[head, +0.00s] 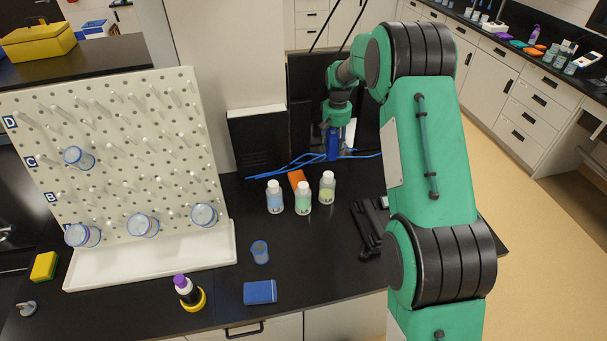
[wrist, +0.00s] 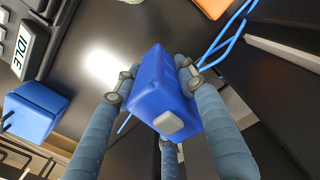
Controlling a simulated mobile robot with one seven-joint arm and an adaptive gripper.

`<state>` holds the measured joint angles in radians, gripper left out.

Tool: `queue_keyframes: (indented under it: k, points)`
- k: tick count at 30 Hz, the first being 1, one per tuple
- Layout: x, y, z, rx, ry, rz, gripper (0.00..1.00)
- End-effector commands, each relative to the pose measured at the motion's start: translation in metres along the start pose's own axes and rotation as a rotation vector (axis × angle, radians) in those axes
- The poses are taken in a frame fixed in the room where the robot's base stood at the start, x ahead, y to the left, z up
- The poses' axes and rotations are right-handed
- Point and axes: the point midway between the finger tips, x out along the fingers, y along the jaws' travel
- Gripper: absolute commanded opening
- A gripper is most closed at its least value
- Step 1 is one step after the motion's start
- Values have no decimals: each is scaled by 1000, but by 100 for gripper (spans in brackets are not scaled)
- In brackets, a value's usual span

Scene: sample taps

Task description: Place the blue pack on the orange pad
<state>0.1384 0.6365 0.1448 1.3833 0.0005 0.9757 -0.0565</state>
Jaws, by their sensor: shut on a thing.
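My gripper (head: 334,130) is at the back of the bench, and its fingers are shut around a blue pack (head: 332,146). In the wrist view the pack (wrist: 165,85) is a rounded blue block with a pale grey patch on its end, held between the fingers (wrist: 157,82). An orange pad (head: 296,178) lies on the black bench behind the white-capped bottles, which partly hide it. An orange corner (wrist: 213,6) also shows at the top of the wrist view. The held pack is apart from the orange pad, to its upper right in the head view.
Three white-capped bottles (head: 303,198) stand in front of the pad. Blue cables (head: 270,166) run behind it. A black device (head: 368,232) stands to the right. Another blue pack (head: 260,292) lies near the front edge. A pegboard rack (head: 120,165) fills the left.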

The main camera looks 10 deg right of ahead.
Motion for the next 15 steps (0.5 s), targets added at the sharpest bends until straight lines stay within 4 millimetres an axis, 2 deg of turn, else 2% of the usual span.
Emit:
queue_keyframes:
  k: [1, 3, 9, 15]
  points:
    - [-6, -17, 2, -13, 0, 0, 8]
    - [-10, -40, 6, -27, 0, 0, 8]
    - [-20, -97, 19, -61, -1, -1, 8]
    - [-24, -129, 28, -80, -1, -1, 8]
